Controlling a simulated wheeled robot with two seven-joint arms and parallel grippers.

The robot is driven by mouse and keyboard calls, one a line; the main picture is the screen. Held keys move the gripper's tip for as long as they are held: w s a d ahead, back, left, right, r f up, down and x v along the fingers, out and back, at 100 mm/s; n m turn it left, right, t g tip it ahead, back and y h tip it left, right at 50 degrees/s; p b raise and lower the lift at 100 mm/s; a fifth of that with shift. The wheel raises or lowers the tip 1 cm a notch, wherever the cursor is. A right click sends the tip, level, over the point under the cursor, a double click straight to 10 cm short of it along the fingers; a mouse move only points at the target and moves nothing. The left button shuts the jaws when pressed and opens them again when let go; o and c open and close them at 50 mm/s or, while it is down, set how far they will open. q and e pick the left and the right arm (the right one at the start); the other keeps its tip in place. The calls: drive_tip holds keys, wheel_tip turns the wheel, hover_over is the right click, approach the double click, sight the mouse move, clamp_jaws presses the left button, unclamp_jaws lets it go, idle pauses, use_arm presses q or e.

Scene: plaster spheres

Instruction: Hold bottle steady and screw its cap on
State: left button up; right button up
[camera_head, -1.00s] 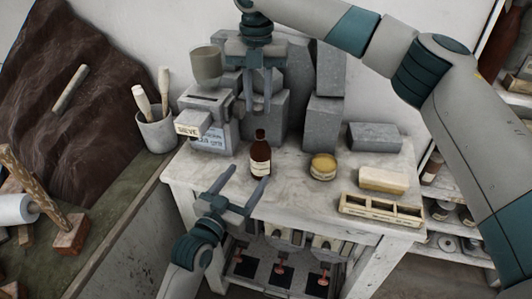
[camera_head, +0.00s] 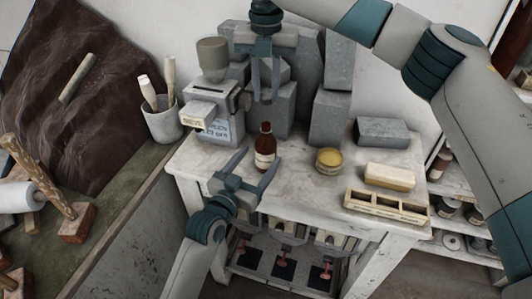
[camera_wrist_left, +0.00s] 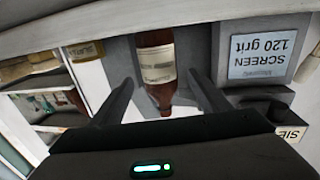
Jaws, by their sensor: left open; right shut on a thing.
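A brown bottle (camera_head: 265,143) with a pale label stands upright near the front left of the marble-topped table. My left gripper (camera_head: 261,155) is open, with its fingers reaching in low from the front, one on each side of the bottle. In the left wrist view the bottle (camera_wrist_left: 156,62) appears upside down between the spread fingers, with a gap on both sides. My right gripper (camera_head: 266,98) points down above the bottle, apart from its top. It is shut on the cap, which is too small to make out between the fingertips.
A grey box with a printed label (camera_head: 214,127) stands close left of the bottle. A round yellow-topped jar (camera_head: 328,161) is to the right, with a sectioned tray (camera_head: 387,206) and a pale block (camera_head: 390,177) beyond. Grey stone blocks (camera_head: 332,112) stand behind.

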use_arm(q)
drive_tip(key=x, duration=0.9)
drive_tip(key=c, duration=1.6)
use_arm(e)
hover_over(266, 124)
drive_tip(key=shift+f, duration=2.5)
drive_tip(key=shift+f, duration=0.1)
drive_tip(key=shift+f, duration=0.75)
drive_tip(key=shift+f, duration=0.6)
